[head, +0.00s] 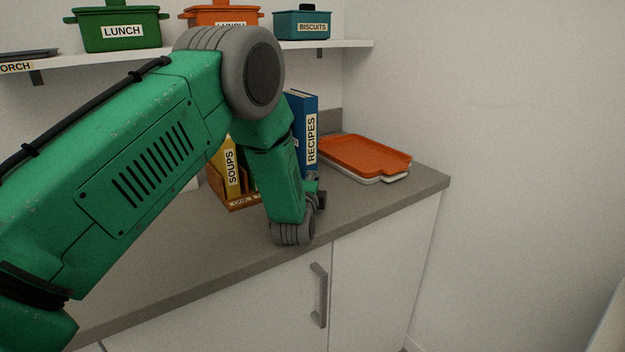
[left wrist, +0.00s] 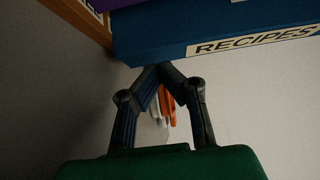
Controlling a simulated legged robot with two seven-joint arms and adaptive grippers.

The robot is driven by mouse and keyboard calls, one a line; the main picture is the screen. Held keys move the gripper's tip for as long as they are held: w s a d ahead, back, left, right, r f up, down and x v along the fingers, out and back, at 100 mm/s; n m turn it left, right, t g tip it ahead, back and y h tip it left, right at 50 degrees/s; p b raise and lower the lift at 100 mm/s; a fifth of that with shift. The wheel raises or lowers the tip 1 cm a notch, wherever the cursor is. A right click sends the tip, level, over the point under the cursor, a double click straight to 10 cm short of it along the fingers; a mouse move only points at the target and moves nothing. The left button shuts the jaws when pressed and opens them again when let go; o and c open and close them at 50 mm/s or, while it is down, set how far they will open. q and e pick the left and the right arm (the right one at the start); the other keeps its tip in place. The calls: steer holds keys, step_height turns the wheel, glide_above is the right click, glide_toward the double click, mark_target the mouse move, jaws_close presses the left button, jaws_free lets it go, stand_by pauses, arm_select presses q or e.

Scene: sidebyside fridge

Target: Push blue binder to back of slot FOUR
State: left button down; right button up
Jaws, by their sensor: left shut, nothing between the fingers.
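The blue binder (head: 311,104), labelled RECIPES, stands upright behind my left forearm, at the right end of a wooden rack (head: 242,207). The rack is mostly hidden by my arm, and its slot labels are only partly visible. In the left wrist view the blue binder (left wrist: 160,33) spans the top of the picture. My left gripper (left wrist: 160,70) is shut and empty, its fingertips at the binder's lower edge in that view. I cannot tell whether they touch. In the head view the left gripper (head: 319,190) shows only partly, low in front of the binder. My right gripper is out of view.
A yellow SOUPS binder (head: 231,168) leans in the rack's left part. A purple thing (left wrist: 108,4) borders the blue binder in the wrist view. Stacked orange and white trays (head: 365,155) lie to the right. A shelf (head: 345,43) with labelled pots hangs above. The front-left counter is clear.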

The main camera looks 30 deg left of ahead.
arm_select(q)
steer(key=shift+w+a, duration=0.2)
steer(key=shift+a, duration=0.15)
steer(key=a, duration=0.1)
steer(key=w+a, duration=0.1)
steer(key=a, duration=0.1)
steer(key=w+a, duration=0.1)
steer(key=shift+a, duration=0.3)
steer(key=shift+s, duration=0.1)
